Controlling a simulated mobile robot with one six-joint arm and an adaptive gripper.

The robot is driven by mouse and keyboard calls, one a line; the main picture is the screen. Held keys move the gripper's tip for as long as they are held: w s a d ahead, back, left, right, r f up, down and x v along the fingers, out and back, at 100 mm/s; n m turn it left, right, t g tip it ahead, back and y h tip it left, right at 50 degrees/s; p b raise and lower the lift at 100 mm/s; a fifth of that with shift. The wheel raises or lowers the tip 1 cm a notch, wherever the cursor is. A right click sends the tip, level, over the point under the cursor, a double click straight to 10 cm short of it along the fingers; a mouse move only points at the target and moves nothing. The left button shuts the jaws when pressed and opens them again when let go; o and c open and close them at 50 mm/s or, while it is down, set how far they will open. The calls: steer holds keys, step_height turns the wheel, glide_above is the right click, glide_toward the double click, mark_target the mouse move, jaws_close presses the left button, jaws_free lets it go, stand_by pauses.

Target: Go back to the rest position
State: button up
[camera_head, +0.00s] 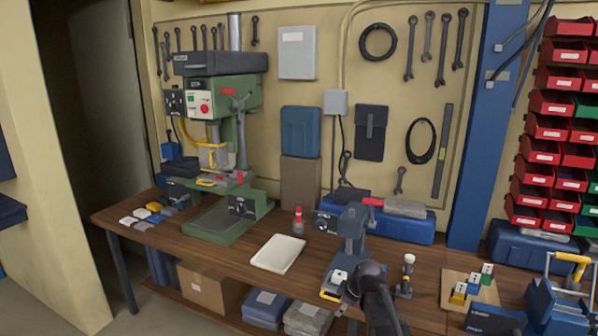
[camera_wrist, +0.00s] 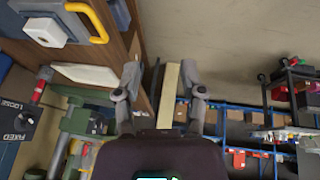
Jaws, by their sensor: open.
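My gripper (camera_wrist: 163,88) shows in the wrist view with its two fingers spread apart and nothing between them. In the head view my dark arm rises from the bottom edge at the workbench front, and the fingers cannot be made out there. A white socket box (camera_head: 339,276) sits in the grey press-like fixture with a yellow handle (camera_head: 328,296), just left of my arm. The white box (camera_wrist: 44,27) and the yellow handle (camera_wrist: 90,20) also show at the top left of the wrist view, apart from my fingers.
A white tray (camera_head: 278,253) lies on the wooden bench (camera_head: 135,222), left of the fixture. A green drill press (camera_head: 222,215) stands further left. A wooden board (camera_head: 455,283) with several coloured blocks lies to the right. Red bins (camera_head: 548,102) hang at far right.

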steer(key=s+d+f+m+g+h+b, duration=0.1)
steer(key=s+d+f+m+b, duration=0.1)
steer(key=s+m, duration=0.5)
steer(key=s+d+f+m+g+h+b, duration=0.2)
steer(key=s+f+m, duration=0.2)
steer(key=s, duration=0.8)
steer(key=m, duration=0.2)
steer(key=shift+f+m+g+b, duration=0.15)
steer(key=shift+m+g+b, duration=0.15)
steer(key=shift+m, duration=0.1)
stand_by(1.8)
